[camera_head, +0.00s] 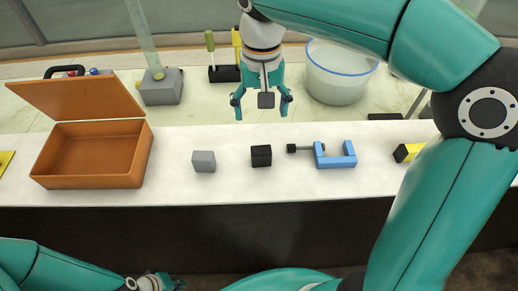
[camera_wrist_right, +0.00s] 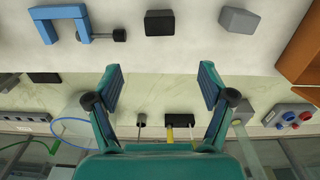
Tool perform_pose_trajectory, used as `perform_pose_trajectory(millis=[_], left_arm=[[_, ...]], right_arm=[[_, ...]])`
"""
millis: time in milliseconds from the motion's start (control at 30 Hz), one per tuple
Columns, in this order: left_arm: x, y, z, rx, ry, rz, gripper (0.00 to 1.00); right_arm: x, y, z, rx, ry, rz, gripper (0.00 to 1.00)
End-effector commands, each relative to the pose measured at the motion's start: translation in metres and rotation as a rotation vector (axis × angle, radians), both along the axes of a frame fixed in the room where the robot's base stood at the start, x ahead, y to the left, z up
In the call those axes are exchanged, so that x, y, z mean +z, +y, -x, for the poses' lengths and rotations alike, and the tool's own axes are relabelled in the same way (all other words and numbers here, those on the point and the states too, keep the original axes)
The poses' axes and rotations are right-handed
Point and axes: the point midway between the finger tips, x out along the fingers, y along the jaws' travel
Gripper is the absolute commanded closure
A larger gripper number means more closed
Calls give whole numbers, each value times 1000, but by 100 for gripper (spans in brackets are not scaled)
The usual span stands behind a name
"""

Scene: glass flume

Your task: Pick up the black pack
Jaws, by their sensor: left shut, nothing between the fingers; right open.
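The black pack (camera_head: 261,156) is a small black block on the white bench top, between a grey cube and a blue clamp. It also shows in the right wrist view (camera_wrist_right: 159,23), at the top middle. My right gripper (camera_head: 262,109) is open and empty, with its fingers spread. In the head view it appears just above the pack in the picture, apart from it. In the right wrist view its fingers (camera_wrist_right: 160,88) frame an empty gap, with the pack beyond the tips. My left gripper (camera_head: 166,283) is low at the bottom left edge, shut, empty and partly cut off.
The grey cube (camera_head: 204,161) stands left of the pack, and the blue clamp (camera_head: 337,160) lies close on the right. An open orange case (camera_head: 92,182) is at left. A yellow-black block (camera_head: 408,152) is at right. Behind stand a clear bucket (camera_head: 338,80) and a grey box (camera_head: 161,90).

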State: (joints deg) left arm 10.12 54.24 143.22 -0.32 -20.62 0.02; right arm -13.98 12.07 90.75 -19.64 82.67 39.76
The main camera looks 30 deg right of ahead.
Motion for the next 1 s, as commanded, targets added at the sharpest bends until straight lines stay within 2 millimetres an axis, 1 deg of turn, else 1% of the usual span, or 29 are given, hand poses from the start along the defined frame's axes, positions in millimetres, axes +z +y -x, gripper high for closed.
perform_pose_trajectory(millis=[33,200,333,433,667,867,900,1000], left_arm=[[-1,0,0,0,0,0,100],[-2,0,0,0,-1,0,100],[-2,0,0,0,-1,0,100],[-2,0,0,0,-1,0,100],[0,0,0,0,-1,0,100],[8,0,0,0,-1,0,100],[7,0,0,0,-1,0,100],[8,0,0,0,-1,0,100]], right_arm=[[-12,-1,1,-1,6,1,19],[-49,-1,1,-2,7,1,19],[-73,-1,1,-2,4,0,19],[-85,-1,1,-2,4,1,19],[-98,0,3,-2,3,0,19],[-123,3,10,-1,5,0,19],[-130,3,9,-1,5,0,19],[-140,3,8,-2,3,0,19]])
